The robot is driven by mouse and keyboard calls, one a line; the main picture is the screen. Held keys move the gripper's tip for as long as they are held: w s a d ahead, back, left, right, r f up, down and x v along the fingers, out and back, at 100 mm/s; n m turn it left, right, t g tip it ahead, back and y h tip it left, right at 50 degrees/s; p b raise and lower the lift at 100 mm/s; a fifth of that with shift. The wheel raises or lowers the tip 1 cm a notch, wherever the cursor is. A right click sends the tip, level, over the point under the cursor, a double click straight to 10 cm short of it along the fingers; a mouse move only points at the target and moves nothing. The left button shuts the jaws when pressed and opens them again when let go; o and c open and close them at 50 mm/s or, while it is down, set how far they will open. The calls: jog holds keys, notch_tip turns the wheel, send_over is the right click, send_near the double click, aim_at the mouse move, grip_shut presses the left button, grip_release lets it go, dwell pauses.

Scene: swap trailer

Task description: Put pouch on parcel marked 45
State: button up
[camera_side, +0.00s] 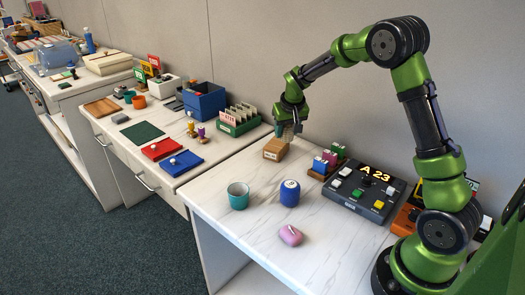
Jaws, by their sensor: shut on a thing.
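My gripper (289,122) points down at the back of the near table. It is shut on a small tan thing (288,132), which looks like the pouch, though it is too small and partly hidden to be sure. Right under it is a brown cardboard parcel (275,150) with a white label on its front; the number on it is too small to read. The held thing is at or just above the parcel's top; I cannot tell whether they touch.
A teal cup (238,196), a blue canister (290,193) and a pink rounded object (290,236) stand in front. A block rack (326,163) and a console showing A 23 (366,188) are to the right. Left of the parcel is a green file box (238,121).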

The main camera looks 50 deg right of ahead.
jog(key=w, duration=0.1)
jog(key=w+d, duration=0.1)
jog(key=w, duration=0.1)
jog(key=w+d, duration=0.1)
jog(key=w, duration=0.1)
jog(key=shift+w+f, duration=0.2)
jog(key=shift+f, duration=1.85)
jog(key=shift+f, duration=0.15)
jog(key=o, duration=1)
jog(key=shift+o, duration=0.2)
